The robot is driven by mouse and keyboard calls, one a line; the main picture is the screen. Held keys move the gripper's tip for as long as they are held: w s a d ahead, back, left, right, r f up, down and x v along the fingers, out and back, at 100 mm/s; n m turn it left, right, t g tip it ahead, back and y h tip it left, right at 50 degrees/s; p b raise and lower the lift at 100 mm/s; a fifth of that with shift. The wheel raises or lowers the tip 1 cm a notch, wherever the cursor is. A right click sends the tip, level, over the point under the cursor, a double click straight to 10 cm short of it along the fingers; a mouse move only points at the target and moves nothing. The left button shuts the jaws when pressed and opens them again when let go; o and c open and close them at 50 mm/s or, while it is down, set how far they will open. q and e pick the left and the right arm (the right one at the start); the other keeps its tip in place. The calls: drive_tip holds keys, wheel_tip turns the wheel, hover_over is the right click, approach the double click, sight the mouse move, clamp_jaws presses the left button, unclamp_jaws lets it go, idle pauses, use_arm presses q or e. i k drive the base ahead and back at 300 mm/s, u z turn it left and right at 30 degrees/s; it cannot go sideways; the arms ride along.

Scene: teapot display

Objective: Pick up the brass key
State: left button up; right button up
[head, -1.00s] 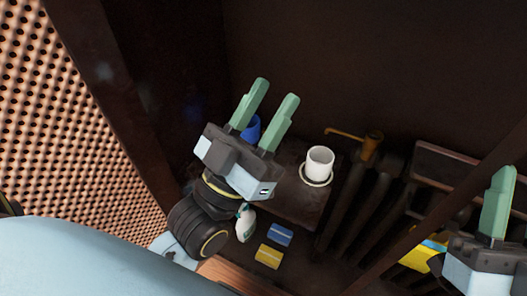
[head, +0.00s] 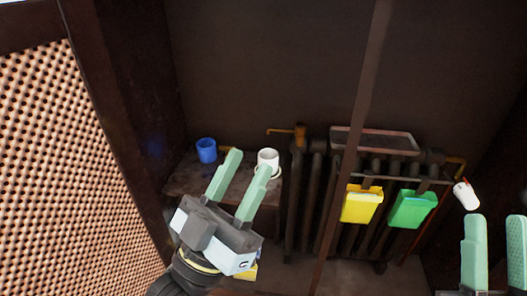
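I cannot make out a brass key in the head view. My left gripper (head: 247,166) is open, its two green fingers apart and pointing up and away. It overlaps the small dark table in the picture, and I see nothing held between the fingers. My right gripper (head: 494,220) is at the lower right edge, with its green fingers apart and nothing seen between them. Its base is cut off by the frame.
A blue cup (head: 206,150) and white cup (head: 268,160) stand on the dark table (head: 186,181). Yellow (head: 361,204) and green (head: 412,209) holders hang before the radiator (head: 299,205). A thin post (head: 349,150) crosses the view. A perforated panel (head: 70,180) fills the left.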

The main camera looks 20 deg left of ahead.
sight(222, 147)
drive_tip(key=z, duration=1)
drive_tip(key=i, duration=0.8)
drive_tip(key=u, duration=1.55)
